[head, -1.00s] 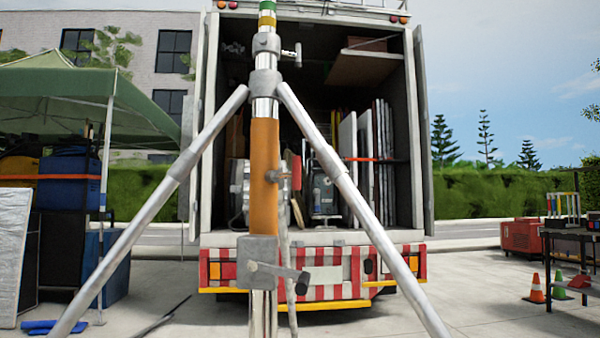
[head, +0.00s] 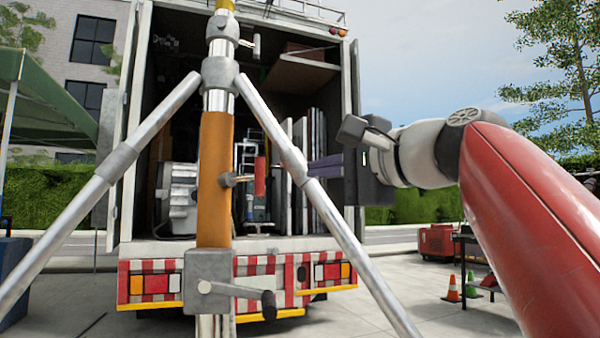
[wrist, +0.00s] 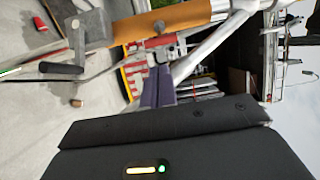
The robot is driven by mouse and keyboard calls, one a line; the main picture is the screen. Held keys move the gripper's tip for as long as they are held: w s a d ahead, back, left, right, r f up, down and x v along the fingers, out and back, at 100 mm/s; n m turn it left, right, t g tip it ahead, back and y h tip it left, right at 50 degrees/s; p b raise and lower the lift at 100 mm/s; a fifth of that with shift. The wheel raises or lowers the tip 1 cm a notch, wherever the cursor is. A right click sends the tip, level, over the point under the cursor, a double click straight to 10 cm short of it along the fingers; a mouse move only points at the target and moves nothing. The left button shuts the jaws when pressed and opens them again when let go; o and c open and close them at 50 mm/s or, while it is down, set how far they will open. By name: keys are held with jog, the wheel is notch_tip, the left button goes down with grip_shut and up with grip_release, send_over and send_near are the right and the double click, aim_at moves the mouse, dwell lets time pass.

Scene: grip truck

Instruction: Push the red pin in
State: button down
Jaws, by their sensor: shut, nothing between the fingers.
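The red pin (head: 260,176) sticks out to the right of the orange tube (head: 213,150) of a metal stand, with its metal shank at a small grey collar. My gripper (head: 312,168) is shut and empty.
The stand's left leg (head: 120,160) spreads to the left. A crank (head: 240,290) sits low on the stand. Behind is an open truck (head: 140,250) with a striped bumper. Cones (head: 452,290) stand at right.

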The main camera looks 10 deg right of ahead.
aim_at(262, 176)
jog(key=p+x, duration=0.3)
jog(key=x, duration=0.9)
jog(key=shift+w, duration=0.1)
